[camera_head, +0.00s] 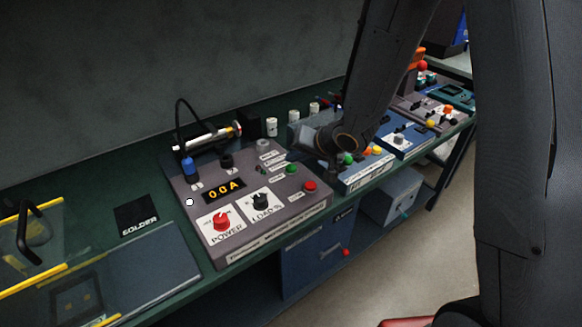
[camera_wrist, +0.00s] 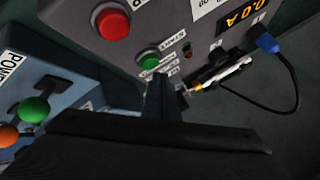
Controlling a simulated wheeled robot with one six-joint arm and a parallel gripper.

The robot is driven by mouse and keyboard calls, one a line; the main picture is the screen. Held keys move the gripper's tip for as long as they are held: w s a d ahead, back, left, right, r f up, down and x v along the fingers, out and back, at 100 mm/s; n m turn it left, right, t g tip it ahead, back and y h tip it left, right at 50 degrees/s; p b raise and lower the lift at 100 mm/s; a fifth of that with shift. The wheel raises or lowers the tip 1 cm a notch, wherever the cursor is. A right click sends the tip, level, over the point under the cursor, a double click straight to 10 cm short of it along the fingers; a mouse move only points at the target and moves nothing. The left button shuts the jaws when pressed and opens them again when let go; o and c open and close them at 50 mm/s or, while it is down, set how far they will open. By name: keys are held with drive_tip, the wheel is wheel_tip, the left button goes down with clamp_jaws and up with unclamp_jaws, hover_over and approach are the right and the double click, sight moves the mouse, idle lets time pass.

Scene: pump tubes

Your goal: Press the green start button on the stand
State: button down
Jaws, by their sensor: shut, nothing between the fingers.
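The grey stand (camera_head: 240,240) sits on the green bench with a 0.0 A display. Its green button (camera_head: 292,168) is near the right side, behind the red button (camera_head: 310,186). In the wrist view the green button (camera_wrist: 149,60) lies just beyond my gripper's tips, with the red button (camera_wrist: 112,23) to its upper left. My gripper (camera_wrist: 160,82) is shut and empty. Its tips look close to the green button; I cannot tell whether they touch it. In the head view my dark wrist is right of the green button, and the fingertips are hard to make out.
A blue panel (camera_head: 365,180) with green and orange knobs stands close on the right; its green knob (camera_wrist: 34,109) shows in the wrist view. A blue plug (camera_head: 188,170) with a black cable and a red power knob (camera_head: 221,222) are on the stand's left part.

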sight(294, 169)
idle(0.4)
drive_tip(key=shift+f, duration=0.4)
drive_tip(key=shift+f, duration=0.65)
idle(0.7)
drive_tip(key=shift+r, duration=0.15)
drive_tip(key=shift+r+p, duration=0.95)
drive_tip(key=shift+p, duration=0.1)
wheel_tip(294, 169, up, 5)
drive_tip(key=p, duration=0.5)
drive_tip(key=shift+p, duration=0.4)
idle(0.4)
